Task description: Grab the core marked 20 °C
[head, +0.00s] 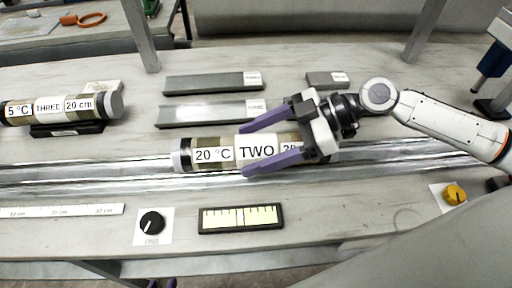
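The core marked 20 °C (213,154) is a dark cylinder with white labels reading "20 °C" and "TWO". It lies on the shiny metal channel in the middle of the bench. My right gripper (243,150) reaches over its right part, with purple fingers spread to its far and near sides. The gripper looks open, and whether the fingers touch the core is not clear. The fingers and palm partly hide the third label and the right end.
Another core (48,108), marked 5 °C and THREE, rests on a black cradle at left. Grey liner pieces (212,83) lie behind the channel. A black knob (152,223), a gauge (241,218) and a yellow knob (454,195) are along the front.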

